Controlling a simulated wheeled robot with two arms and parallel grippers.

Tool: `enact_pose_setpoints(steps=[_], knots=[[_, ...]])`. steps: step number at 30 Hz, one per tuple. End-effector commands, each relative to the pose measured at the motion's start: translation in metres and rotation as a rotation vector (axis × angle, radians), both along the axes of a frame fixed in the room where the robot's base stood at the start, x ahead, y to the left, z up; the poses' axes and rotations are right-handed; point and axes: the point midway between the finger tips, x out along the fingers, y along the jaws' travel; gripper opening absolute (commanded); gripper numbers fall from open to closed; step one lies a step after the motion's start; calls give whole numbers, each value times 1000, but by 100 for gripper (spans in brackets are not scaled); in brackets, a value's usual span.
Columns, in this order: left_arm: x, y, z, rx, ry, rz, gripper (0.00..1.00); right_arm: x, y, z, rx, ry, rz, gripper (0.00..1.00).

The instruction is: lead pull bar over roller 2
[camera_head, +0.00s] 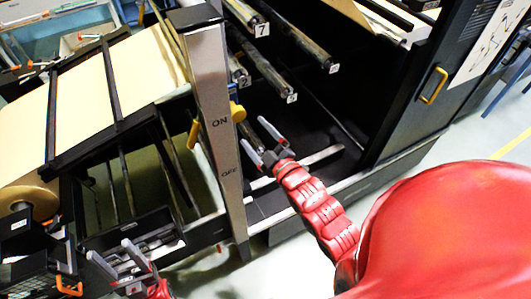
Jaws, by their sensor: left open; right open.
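Roller 2 (235,70) is a dark roller just right of the grey ON/OFF post, with a small label "2" at its near end. The post hides part of it. I cannot clearly make out the pull bar. A yellow knob (237,112) and a yellow handle (193,133) show on either side of the post, but I cannot tell whether they belong to the bar. My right gripper (258,139) is open and looks empty, right of the post and below roller 2 in the picture. My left gripper (112,252) is open and looks empty at the lower left.
The ON/OFF post (218,130) stands between my grippers. More numbered rollers, including roller 7 (245,14), hang at upper right. Brown kraft paper (85,90) lies over a dark frame, above a roll (30,195) at left. A black cabinet with a yellow handle (434,86) stands at right.

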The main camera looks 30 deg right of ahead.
Motion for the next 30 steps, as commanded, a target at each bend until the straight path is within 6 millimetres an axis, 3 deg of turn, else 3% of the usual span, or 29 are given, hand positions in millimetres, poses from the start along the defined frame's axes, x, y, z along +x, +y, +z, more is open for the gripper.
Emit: enact_pose_setpoints(steps=[3,15,21,30], knots=[[0,0,-18,0,-1,0,60,21,4,-3,4,-4,4,88],[0,0,-30,0,-1,0,60,83,12,1,3,0,1,88],[0,0,-31,0,-1,0,60,100,14,0,2,2,0,88],[0,0,-31,0,-1,0,60,106,15,0,2,2,-1,88]])
